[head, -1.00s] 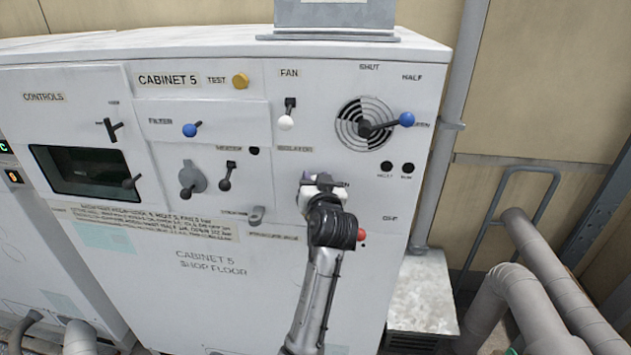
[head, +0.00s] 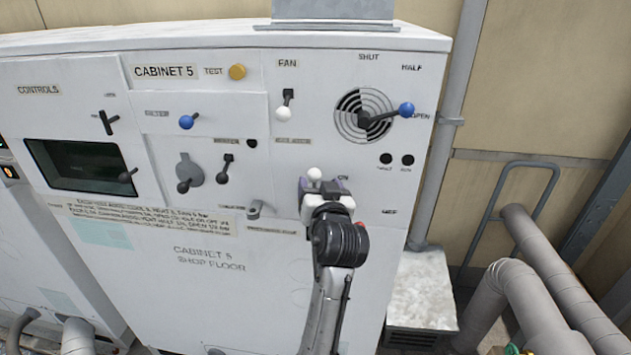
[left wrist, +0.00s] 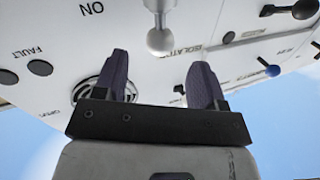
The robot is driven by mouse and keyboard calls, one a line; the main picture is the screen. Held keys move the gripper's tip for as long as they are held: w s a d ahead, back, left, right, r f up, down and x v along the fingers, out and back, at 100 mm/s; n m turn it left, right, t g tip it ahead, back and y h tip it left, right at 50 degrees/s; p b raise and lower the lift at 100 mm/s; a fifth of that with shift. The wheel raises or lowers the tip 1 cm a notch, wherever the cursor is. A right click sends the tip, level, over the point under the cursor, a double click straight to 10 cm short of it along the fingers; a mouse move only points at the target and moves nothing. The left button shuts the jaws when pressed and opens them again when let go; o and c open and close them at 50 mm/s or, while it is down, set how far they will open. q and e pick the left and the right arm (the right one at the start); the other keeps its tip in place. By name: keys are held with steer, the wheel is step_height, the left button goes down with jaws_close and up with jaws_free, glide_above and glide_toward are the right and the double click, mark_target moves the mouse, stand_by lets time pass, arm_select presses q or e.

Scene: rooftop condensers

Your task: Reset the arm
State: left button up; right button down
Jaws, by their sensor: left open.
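My left gripper (head: 325,187) is in front of the lower right part of the cabinet 5 panel (head: 210,290). Its two fingers are apart. A white ball knob (head: 314,174) shows between the fingertips in the head view. In the left wrist view, the white knob (left wrist: 161,42) on its grey lever is beyond the open fingers (left wrist: 160,82), roughly centred between them and apart from both. The "ON" lettering shows beside it. The arm hides part of the panel below the knob. My right gripper is not in view.
Near the gripper are the fan lever with a white knob (head: 284,114), the round vent with a blue-knobbed lever (head: 406,110) and two black buttons (head: 396,159). Left are the filter knob (head: 187,122) and a dark display (head: 80,168). Grey pipes (head: 535,300) stand right of the cabinet.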

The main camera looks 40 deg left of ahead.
arm_select(q)
steer(key=b+v, duration=0.1)
steer(key=v, duration=0.7)
steer(key=shift+b, duration=0.3)
steer(key=d+f+m+t+h, duration=0.25)
steer(key=d+h, duration=0.35)
steer(key=h, duration=0.3)
steer(key=s+d+f+m+g+h, duration=0.1)
steer(key=s+d+f+m+h, duration=0.3)
steer(key=f, duration=0.6)
steer(key=s+a+f+m+g+h, duration=0.15)
steer(key=s+f+g, duration=0.35)
steer(key=s+f, duration=0.95)
steer(key=s+a+f+m+g+y, duration=0.15)
steer(key=s+f+g, duration=0.35)
steer(key=s+f, duration=0.95)
step_height(320, 180, up, 16)
steer(key=h+p, duration=0.1)
steer(key=p, duration=1.4)
steer(key=shift+p, duration=0.35)
